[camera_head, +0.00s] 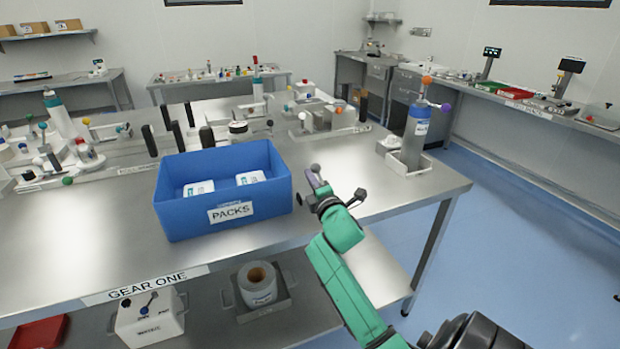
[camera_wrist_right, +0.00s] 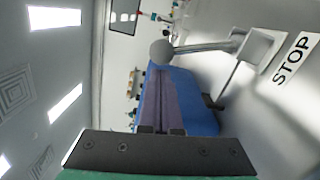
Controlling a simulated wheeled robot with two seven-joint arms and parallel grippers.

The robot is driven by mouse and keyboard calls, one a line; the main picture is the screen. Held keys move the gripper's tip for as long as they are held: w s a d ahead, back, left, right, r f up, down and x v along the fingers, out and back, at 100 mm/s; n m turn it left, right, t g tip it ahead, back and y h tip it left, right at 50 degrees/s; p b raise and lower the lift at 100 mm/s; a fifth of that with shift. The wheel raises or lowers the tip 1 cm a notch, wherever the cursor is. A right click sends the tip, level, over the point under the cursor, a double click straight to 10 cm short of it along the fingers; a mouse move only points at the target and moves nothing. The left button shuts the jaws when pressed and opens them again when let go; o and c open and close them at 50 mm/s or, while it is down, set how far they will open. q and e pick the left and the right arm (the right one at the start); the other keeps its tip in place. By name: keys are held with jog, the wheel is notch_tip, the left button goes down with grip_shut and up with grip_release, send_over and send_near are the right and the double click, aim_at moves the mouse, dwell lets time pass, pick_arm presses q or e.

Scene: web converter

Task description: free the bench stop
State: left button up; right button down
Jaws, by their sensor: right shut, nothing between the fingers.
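The bench stop shows in the right wrist view as a grey ball knob (camera_wrist_right: 162,52) on a grey lever (camera_wrist_right: 210,46). The lever runs to a pale base plate beside a label reading STOP (camera_wrist_right: 295,60). In the head view a grey ball (camera_head: 315,168) shows at the tip of my right gripper (camera_head: 318,190), at the right of the bench top; the rest of the stop is mostly hidden there. My right gripper (camera_wrist_right: 157,75) is shut and empty, its fingertips close to the knob. I cannot tell whether they touch. My left gripper is out of view.
A blue PACKS bin (camera_head: 178,213) with two white packs stands left of my right gripper. A blue-and-grey cylinder (camera_head: 414,135) stands in a tray at the bench's right end. Open bench top (camera_head: 350,150) lies between. Below are a white box (camera_head: 150,318) and a roll (camera_head: 257,285).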

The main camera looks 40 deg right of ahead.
jog(key=shift+s+d+r+m+p, duration=0.15)
jog(key=shift+d+r+m+p, duration=0.2)
jog(key=shift+m+p, duration=0.15)
jog(key=shift+s+d+r+m+p, duration=0.2)
jog(key=shift+d+r+m+p, duration=0.4)
jog(key=shift+m+p, duration=0.3)
jog(key=s+d+m+p, duration=0.2)
jog(key=d+m+p, duration=0.3)
jog(key=d+m, duration=0.1)
jog(key=shift+r, duration=0.1)
